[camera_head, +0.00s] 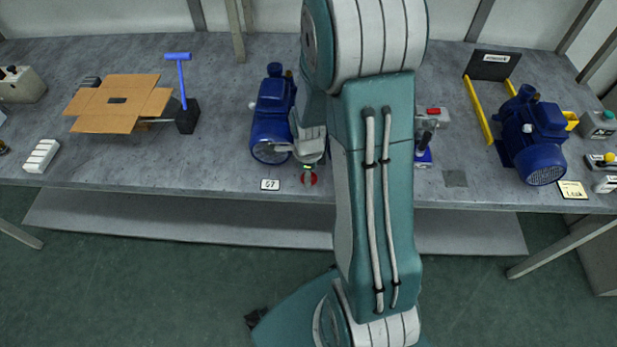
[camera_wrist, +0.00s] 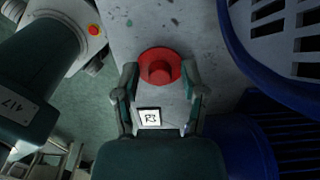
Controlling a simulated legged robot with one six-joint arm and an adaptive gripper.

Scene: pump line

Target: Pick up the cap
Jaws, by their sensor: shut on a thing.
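The cap (camera_wrist: 161,69) is red and round, with a wide flange and a raised middle. In the wrist view it sits between the tips of my two fingers. My gripper (camera_wrist: 161,78) is shut on it, with one finger at each side. In the head view the red cap (camera_head: 310,180) shows at the front edge of the bench, just below my gripper (camera_head: 308,160). My arm hides part of the bench behind it. I cannot tell whether the cap touches the bench.
A blue motor (camera_head: 271,112) stands close beside my gripper; its guard (camera_wrist: 290,45) fills the wrist view's right side. A label (camera_head: 270,184) lies left of the cap. A second blue motor (camera_head: 533,138) stands right. An opened cardboard box (camera_head: 118,88) lies left.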

